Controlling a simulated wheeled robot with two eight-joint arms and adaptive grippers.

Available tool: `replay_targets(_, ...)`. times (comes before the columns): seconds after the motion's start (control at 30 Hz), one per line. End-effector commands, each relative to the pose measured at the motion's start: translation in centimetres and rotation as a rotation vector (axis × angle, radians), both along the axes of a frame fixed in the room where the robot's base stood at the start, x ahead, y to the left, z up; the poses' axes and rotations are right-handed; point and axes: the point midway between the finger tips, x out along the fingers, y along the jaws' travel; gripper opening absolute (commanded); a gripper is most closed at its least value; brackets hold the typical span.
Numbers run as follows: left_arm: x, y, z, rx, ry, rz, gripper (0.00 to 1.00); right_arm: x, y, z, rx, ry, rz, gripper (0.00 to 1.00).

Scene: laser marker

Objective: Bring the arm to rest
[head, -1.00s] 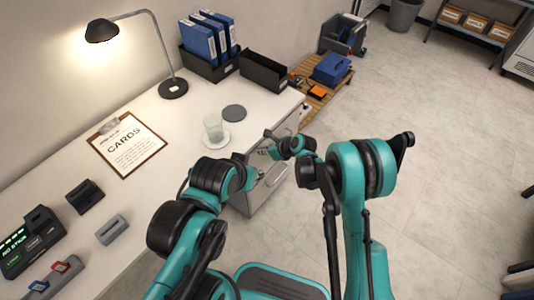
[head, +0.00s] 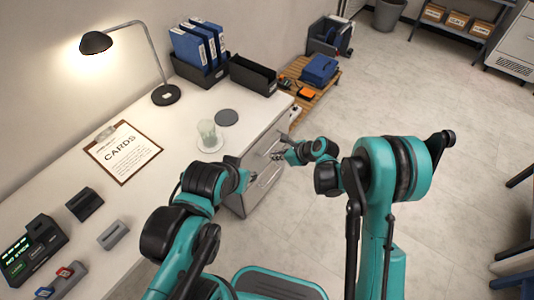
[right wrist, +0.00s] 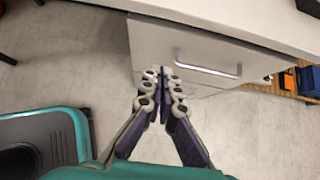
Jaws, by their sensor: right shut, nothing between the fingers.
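My right arm (head: 390,170) is folded in front of the desk's right end. My right gripper (head: 278,156) is shut and empty, in the air before the drawer cabinet. In the right wrist view its fingers (right wrist: 162,88) meet at the tips, pointing toward the drawer front. Its tips appear apart from the drawer handle (right wrist: 208,68). My left arm (head: 185,220) reaches up along the desk's front edge. Its gripper, near the cabinet, is mostly hidden behind its own wrist, so its fingers cannot be read.
A wooden pallet (head: 318,92) with a blue box (head: 320,69) stands beyond the cabinet (head: 262,175).

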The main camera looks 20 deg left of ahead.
Motion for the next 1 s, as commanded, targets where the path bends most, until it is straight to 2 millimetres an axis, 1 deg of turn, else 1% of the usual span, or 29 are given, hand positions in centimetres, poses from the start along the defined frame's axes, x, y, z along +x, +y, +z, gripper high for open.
replay_targets(0.03,0.0,0.0,0.3,0.0,0.0,0.0,0.31,-0.1,-0.4,0.5,0.0,0.0,-0.001,0.0)
replay_targets(0.1,0.0,0.0,0.4,0.0,0.0,0.0,0.31,-0.2,-0.6,0.7,0.0,0.0,0.0,0.0)
replay_targets(0.37,0.0,0.0,0.3,0.0,0.0,0.0,0.31,-0.3,-0.9,0.8,-0.002,-0.004,0.003,0.0)
replay_targets(0.47,0.0,0.0,0.3,0.0,0.0,0.0,0.31,-0.2,-1.6,1.9,-0.027,-0.04,0.023,0.0)
replay_targets(0.57,0.0,0.0,0.3,0.0,0.0,0.0,0.31,-0.3,-3.6,4.5,-0.093,-0.133,0.084,0.0)
replay_targets(0.67,0.0,0.0,0.3,0.0,0.0,0.0,0.31,-0.9,-6.7,8.1,-0.201,-0.269,0.183,0.0)
replay_targets(0.7,0.0,0.0,0.3,0.0,0.0,0.0,0.31,-1.3,-8.1,9.5,-0.251,-0.326,0.229,0.0)
replay_targets(0.73,0.0,0.0,0.3,0.0,0.0,0.0,0.31,-1.7,-9.1,10.6,-0.289,-0.368,0.266,0.0)
replay_targets(0.8,0.0,0.0,0.3,0.0,0.0,0.0,0.31,-2.8,-11.5,12.7,-0.382,-0.459,0.354,0.0)
replay_targets(0.87,0.0,0.0,0.3,0.0,0.0,0.0,0.31,-3.9,-13.5,14.5,-0.463,-0.533,0.433,0.0)
replay_targets(0.9,0.0,0.0,0.3,0.0,0.0,0.0,0.31,-4.7,-14.9,15.5,-0.517,-0.578,0.486,0.0)
replay_targets(0.97,0.0,0.0,0.3,0.0,0.0,0.0,0.31,-6.2,-16.9,16.9,-0.599,-0.64,0.572,0.0)
replay_targets(1.0,0.0,0.0,0.3,0.0,0.0,0.0,0.31,-7.2,-18.2,17.7,-0.656,-0.679,0.631,0.0)
